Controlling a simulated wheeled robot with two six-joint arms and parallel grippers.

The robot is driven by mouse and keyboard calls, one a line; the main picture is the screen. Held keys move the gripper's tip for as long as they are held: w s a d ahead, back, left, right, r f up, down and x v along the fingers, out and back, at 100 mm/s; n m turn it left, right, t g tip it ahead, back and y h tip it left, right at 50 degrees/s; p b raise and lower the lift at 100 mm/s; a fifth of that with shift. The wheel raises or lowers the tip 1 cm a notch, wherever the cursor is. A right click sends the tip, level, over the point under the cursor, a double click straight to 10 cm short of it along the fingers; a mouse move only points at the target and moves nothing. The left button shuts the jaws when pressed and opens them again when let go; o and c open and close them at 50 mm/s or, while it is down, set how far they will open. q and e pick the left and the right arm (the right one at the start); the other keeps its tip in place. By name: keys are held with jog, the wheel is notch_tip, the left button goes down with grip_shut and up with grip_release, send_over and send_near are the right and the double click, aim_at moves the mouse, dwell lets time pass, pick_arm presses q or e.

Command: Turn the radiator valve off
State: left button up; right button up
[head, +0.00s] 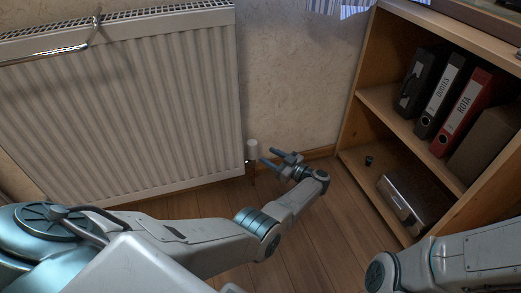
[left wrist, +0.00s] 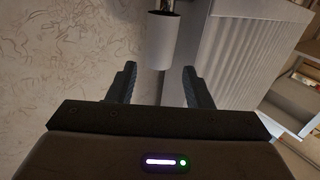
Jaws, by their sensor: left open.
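The radiator valve (head: 252,150) is a small white cylinder low at the right end of the white radiator (head: 130,110). In the left wrist view the valve (left wrist: 162,40) is upper centre, joined to a metal fitting. My left gripper (head: 268,157) is open just right of the valve in the head view, its fingers pointing at it. In the left wrist view the left gripper's fingertips (left wrist: 159,67) stand apart to either side of the valve's near end. My right gripper is out of view.
A wooden shelf unit (head: 345,135) stands at the right with binders (head: 464,112) and a metal box (head: 408,198). A towel rail (head: 50,52) hangs on the radiator. The wooden floor (head: 315,235) between radiator and shelf is free. My right forearm is at the lower right.

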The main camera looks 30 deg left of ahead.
pick_arm(q)
jog(key=d, duration=0.3)
jog(key=shift+s+d, duration=0.2)
jog(key=shift+d, duration=0.05)
